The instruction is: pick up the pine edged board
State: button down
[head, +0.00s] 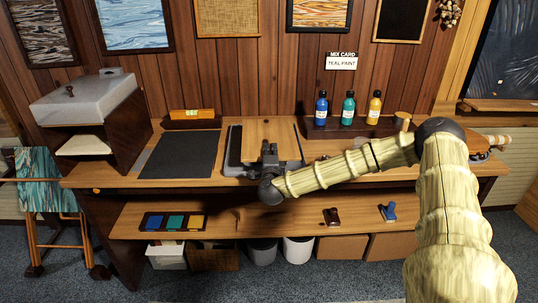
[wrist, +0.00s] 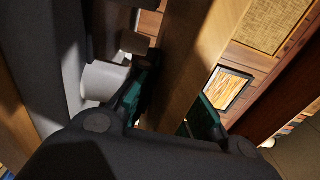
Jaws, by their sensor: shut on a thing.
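The pine edged board (head: 268,130) is a light wooden panel at the middle of the bench in the head view, at the dark tray (head: 234,148). My gripper (head: 269,151) is at its near edge, shut on it. In the wrist view the board (wrist: 196,58) runs up between the two dark green-lined fingers of my gripper (wrist: 172,102). The gripper and wrist hide the board's near end. I cannot tell whether the board is clear of the tray.
Blue, teal and yellow bottles (head: 347,108) stand on a dark rack (head: 385,129) to the right. A dark mat (head: 180,154) lies to the left, with a level (head: 192,114) behind it. A grey-topped box (head: 88,96) stands at the bench's left end.

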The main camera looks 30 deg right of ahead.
jog(key=shift+r+b, duration=0.3)
jog(key=shift+r, duration=0.6)
jog(key=r+b+v, duration=0.2)
jog(key=b+v, duration=0.1)
jog(key=v, duration=1.3)
jog(key=shift+r+b, duration=0.15)
jog(key=shift+b, duration=0.2)
jog(key=shift+w, duration=0.1)
notch_tip(320, 180, up, 4)
jog(key=b, duration=0.1)
send_over(265, 141)
jog(key=shift+a+r, duration=0.1)
jog(key=shift+r, duration=0.05)
jog(key=shift+w+f+b, duration=0.2)
jog(key=shift+f+b, duration=1.65)
jog(key=shift+f, duration=0.6)
jog(key=shift+f, duration=0.2)
